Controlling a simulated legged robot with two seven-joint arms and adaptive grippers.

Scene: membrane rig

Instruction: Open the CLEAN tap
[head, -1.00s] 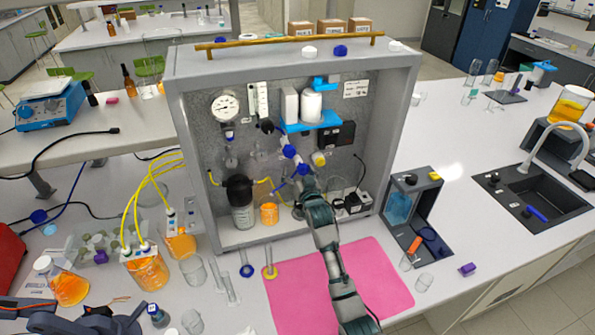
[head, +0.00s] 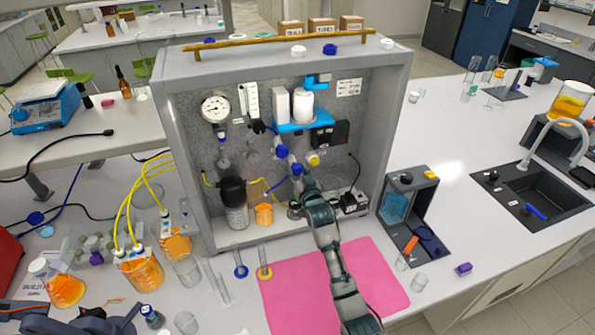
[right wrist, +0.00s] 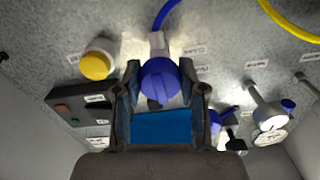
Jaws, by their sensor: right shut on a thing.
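A round blue tap knob (head: 282,152) sits on the back panel of the grey rig (head: 188,170). My right gripper (head: 288,158) reaches into the rig from the front and is shut on this knob. In the right wrist view the blue knob (right wrist: 160,80) lies between the two dark fingertips (right wrist: 160,88), with a pale fitting and blue tube behind it. Small labels stand beside it, too blurred to read surely. A yellow knob (head: 313,159) is just right of it in the head view. A dark part of my left arm shows at the lower left; its fingers cannot be made out.
A black box (head: 332,134) and blue shelf (head: 300,126) sit close above the gripper. A dark-capped bottle (head: 235,205) and an orange beaker (head: 264,214) stand on the rig floor. A pink mat (head: 385,275) lies in front. Flasks with yellow tubes stand left.

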